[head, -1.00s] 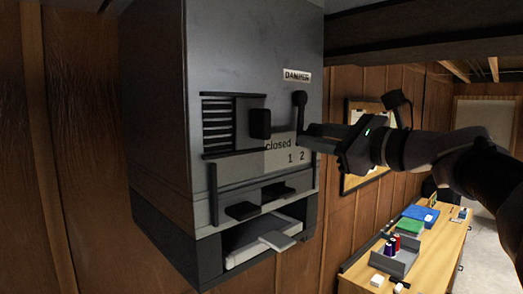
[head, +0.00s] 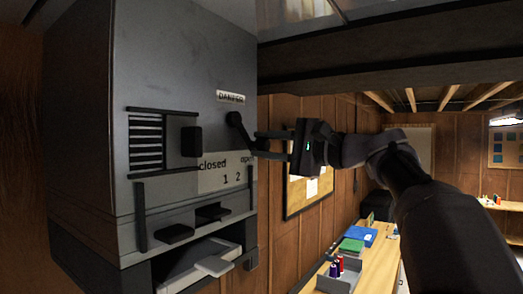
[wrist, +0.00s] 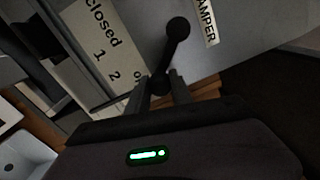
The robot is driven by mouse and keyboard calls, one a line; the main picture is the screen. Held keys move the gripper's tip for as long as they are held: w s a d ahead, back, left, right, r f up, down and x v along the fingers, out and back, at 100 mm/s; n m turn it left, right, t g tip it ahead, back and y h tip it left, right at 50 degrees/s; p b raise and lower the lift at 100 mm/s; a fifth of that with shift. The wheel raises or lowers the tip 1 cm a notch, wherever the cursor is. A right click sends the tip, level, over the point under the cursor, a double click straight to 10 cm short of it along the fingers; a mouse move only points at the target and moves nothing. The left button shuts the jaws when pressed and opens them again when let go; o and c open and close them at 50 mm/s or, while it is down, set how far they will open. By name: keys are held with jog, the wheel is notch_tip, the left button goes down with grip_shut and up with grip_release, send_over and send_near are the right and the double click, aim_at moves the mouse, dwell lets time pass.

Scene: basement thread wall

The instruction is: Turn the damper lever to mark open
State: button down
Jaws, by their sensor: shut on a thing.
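The damper lever (head: 239,129) is a dark bar with a rounded upper end on the grey cabinet front, under the DAMPER label (head: 231,97). It slants down to the right. The scale plate (head: 213,176) below it reads closed, 1, 2 and open. My gripper (head: 256,145) reaches in from the right and is shut on the lever's lower end. In the wrist view the lever (wrist: 171,50) runs down between my fingertips (wrist: 160,88), near the "open" word, which is partly hidden there.
A louvred vent (head: 146,142) with a black slide handle (head: 191,141) is left of the lever. Black tabs (head: 176,234) and a white tray (head: 213,266) stick out below. A workbench (head: 375,262) with spools stands at the lower right. A dark beam (head: 400,60) crosses overhead.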

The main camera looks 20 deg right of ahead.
jog(key=shift+w+d+r+n, duration=0.1)
jog(key=shift+r+n, duration=0.1)
jog(key=shift+n, duration=0.1)
jog(key=shift+r, duration=0.1)
jog(key=c, duration=1.1)
grip_release()
jog(key=shift+c, duration=0.2)
jog(key=b+v, duration=0.2)
jog(key=v, duration=1.5)
jog(key=shift+b, duration=0.3)
